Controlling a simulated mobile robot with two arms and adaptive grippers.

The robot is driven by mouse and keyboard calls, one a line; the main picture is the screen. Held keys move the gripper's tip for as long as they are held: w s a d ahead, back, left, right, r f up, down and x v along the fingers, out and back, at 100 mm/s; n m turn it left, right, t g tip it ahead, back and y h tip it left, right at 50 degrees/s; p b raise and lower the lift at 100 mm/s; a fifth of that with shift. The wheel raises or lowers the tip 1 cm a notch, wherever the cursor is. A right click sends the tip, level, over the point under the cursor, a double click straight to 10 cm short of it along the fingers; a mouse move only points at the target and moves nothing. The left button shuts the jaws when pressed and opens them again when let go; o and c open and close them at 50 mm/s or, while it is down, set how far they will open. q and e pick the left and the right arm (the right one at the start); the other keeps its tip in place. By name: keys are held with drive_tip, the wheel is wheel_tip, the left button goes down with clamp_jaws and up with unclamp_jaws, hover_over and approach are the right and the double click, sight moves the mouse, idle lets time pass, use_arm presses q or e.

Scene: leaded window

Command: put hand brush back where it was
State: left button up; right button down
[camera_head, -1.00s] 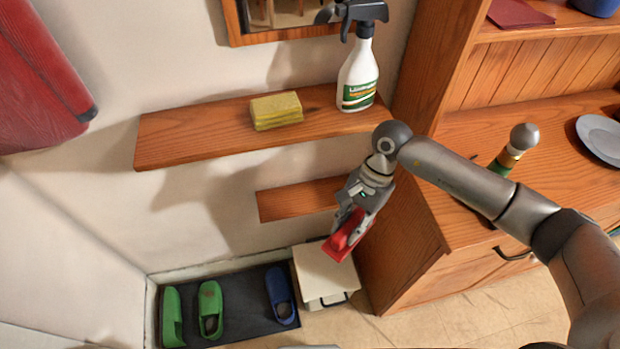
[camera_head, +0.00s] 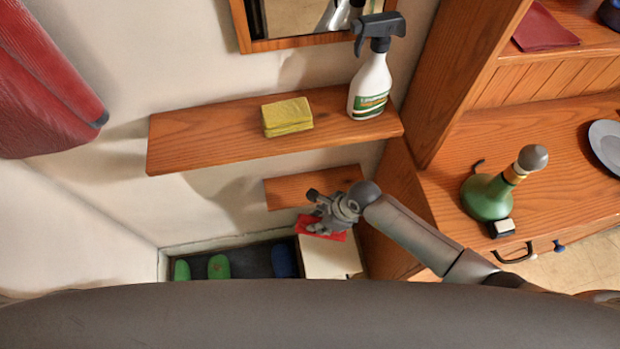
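The hand brush appears to be the red object (camera_head: 337,236) at my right gripper (camera_head: 318,218). The gripper points left and down, below the small lower wall shelf (camera_head: 285,192), and looks shut on the red object. The fingers cover part of it, so its full shape is hidden. It is above or against the cream box (camera_head: 328,262) on the floor; I cannot tell whether they touch. The lower shelf's visible part is bare. My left gripper is not in view.
The upper shelf (camera_head: 210,138) holds a yellow sponge (camera_head: 287,117) and a spray bottle (camera_head: 370,85). A cabinet with a green bottle (camera_head: 487,197) stands at right. Slippers (camera_head: 218,266) lie on a dark mat. A large grey shape hides the bottom of the view.

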drive_tip(key=w+b, duration=0.2)
drive_tip(key=w, duration=0.1)
drive_tip(key=w+a+b, duration=0.1)
drive_tip(key=w, duration=0.3)
drive_tip(key=w+a+b, duration=0.1)
drive_tip(key=w+b, duration=0.1)
drive_tip(key=w, duration=0.1)
drive_tip(key=shift+w+a+f+b, duration=0.1)
drive_tip(key=shift+w+f+b, duration=0.05)
drive_tip(key=shift+w+b, duration=0.2)
drive_tip(key=w+b, duration=0.2)
drive_tip(key=w+a+b, duration=0.1)
drive_tip(key=w, duration=0.1)
drive_tip(key=shift+w+f+b, duration=0.15)
drive_tip(key=shift+w+b, duration=0.05)
drive_tip(key=shift+b, duration=0.15)
drive_tip(key=shift+s+f, duration=0.1)
drive_tip(key=shift+f, duration=0.4)
drive_tip(key=shift+d, duration=0.1)
